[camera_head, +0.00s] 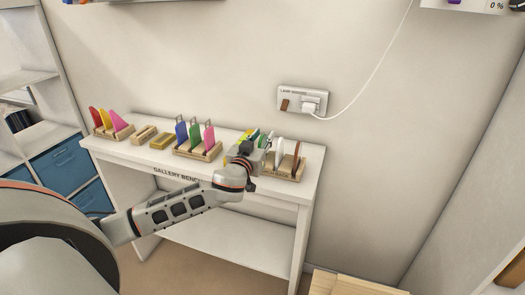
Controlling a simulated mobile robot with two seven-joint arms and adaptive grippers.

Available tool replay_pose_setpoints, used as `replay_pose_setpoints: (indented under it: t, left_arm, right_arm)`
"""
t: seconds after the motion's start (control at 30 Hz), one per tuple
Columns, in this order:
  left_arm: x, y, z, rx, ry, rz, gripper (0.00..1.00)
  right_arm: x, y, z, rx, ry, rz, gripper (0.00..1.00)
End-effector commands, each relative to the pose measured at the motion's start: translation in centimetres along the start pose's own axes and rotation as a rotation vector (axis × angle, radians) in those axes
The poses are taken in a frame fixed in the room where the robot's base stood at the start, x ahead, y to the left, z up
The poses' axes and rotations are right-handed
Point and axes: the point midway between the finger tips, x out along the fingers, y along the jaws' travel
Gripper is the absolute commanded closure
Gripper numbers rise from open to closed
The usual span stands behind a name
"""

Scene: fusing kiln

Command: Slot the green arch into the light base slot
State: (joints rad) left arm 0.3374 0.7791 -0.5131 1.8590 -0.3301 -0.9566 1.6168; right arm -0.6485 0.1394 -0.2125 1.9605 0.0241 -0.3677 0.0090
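My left gripper (249,160) is over the right part of the white bench, its body turned so that the fingertips are hidden. Whether it is open or shut does not show. Green and yellow pieces show just behind it, with a bright green piece (256,138) close to the fingers; I cannot tell if it is held. Another green piece (194,134) stands upright in the middle wooden rack (184,152). I cannot tell which green piece is the arch. Two small slotted blocks, one pale (144,133) and one yellower (161,140), lie left of that rack; neither is clearly the light base. My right gripper is not in view.
A left rack (113,133) holds red, yellow and pink pieces. The right rack (284,171) holds a white piece (279,151) and a brown piece (297,156). The bench's front edge (160,165) is clear.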

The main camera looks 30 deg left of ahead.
Motion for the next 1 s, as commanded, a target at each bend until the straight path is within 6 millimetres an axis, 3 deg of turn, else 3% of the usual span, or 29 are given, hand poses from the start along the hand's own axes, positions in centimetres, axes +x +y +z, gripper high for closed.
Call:
replay_pose_setpoints:
  t: [0.2, 0.3, 0.33, 0.77, 1.0]
  left_arm:
    - [0.0, 0.0, 0.0, 0.0, 0.0, 0.001, 0.73]
    - [0.0, 0.0, 0.0, 0.0, 0.0, 0.001, 0.96]
    - [0.0, 0.0, 0.0, 0.0, 0.0, 0.0, 1.0]
    - [0.0, 0.0, -0.3, -0.001, 0.002, 0.0, 1.0]
    - [0.0, 0.0, -2.6, -0.003, 0.005, 0.0, 1.0]
  right_arm:
    - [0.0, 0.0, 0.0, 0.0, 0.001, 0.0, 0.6]
    - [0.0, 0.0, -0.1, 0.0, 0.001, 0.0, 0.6]
    - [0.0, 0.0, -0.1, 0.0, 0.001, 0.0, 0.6]
    - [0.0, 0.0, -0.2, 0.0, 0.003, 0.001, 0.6]
    - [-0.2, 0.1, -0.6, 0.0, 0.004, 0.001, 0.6]
